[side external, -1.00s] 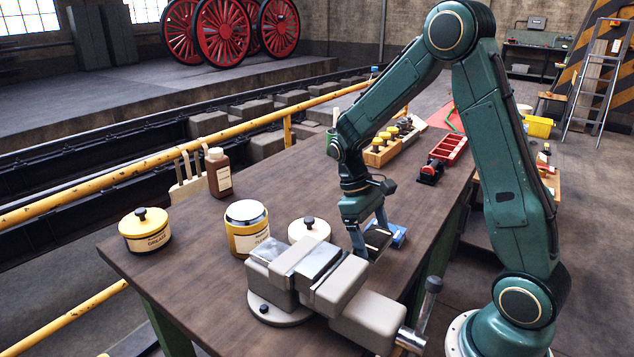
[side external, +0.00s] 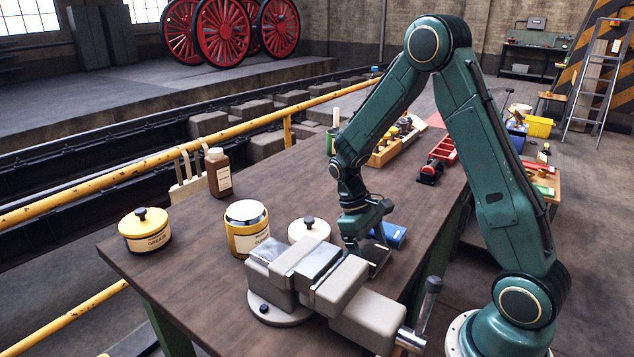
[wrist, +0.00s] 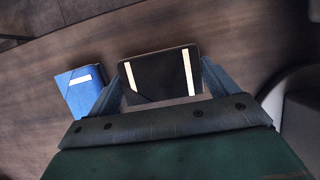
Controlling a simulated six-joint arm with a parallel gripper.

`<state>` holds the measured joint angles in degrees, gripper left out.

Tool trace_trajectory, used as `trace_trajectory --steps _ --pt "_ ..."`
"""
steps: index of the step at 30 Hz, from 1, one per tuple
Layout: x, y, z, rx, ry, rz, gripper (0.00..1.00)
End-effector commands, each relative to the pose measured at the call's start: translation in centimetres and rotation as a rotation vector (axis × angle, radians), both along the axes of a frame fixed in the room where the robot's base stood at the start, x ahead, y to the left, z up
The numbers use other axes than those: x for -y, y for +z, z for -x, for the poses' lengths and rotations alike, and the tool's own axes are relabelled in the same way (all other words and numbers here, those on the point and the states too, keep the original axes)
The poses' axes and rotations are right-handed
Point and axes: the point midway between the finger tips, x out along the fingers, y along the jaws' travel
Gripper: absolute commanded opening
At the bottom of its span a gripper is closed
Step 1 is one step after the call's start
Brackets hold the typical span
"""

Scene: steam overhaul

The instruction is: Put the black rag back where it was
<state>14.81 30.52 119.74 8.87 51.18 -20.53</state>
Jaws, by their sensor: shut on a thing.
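The black rag (wrist: 160,78) is a dark folded square with two white stripes, between the two fingers of my gripper (wrist: 162,85) in the wrist view. My gripper is shut on it. In the side view, the black rag (side external: 379,260) is low over the bench just behind the grey vise, partly hidden by my gripper (side external: 362,250) and the vise. I cannot tell whether it touches the bench top. A blue folded rag (side external: 392,234) with a white stripe lies beside it on the bench; it also shows left of my gripper in the wrist view (wrist: 78,94).
The grey vise (side external: 340,285) stands close in front of my gripper. A cream lidded tin (side external: 309,231), a yellow tin (side external: 246,230), a grease tin (side external: 145,232) and a brown bottle (side external: 219,175) stand to the left. Bare bench (side external: 275,180) lies behind the tins.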

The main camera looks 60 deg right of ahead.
Motion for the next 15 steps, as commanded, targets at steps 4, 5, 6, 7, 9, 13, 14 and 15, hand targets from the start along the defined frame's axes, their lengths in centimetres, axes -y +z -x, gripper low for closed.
trace_trajectory --steps 4,5,6,7,9,13,14,15 --pt "0.0 -0.2 0.01 0.0 0.0 0.0 0.96" --pt "0.0 -0.19 0.0 0.0 0.0 0.0 1.0" --pt "0.0 -0.19 0.0 0.0 0.0 0.0 1.0" --pt "0.0 -0.19 0.0 0.0 0.0 0.0 1.0" --pt "0.0 -0.18 0.0 0.0 0.0 0.0 1.0" --pt "0.0 -0.14 -0.01 0.0 0.0 0.0 1.0" --pt "0.0 -0.1 0.0 0.0 0.0 0.0 1.0" --pt "0.0 -0.03 -0.01 0.0 0.0 0.0 1.0"
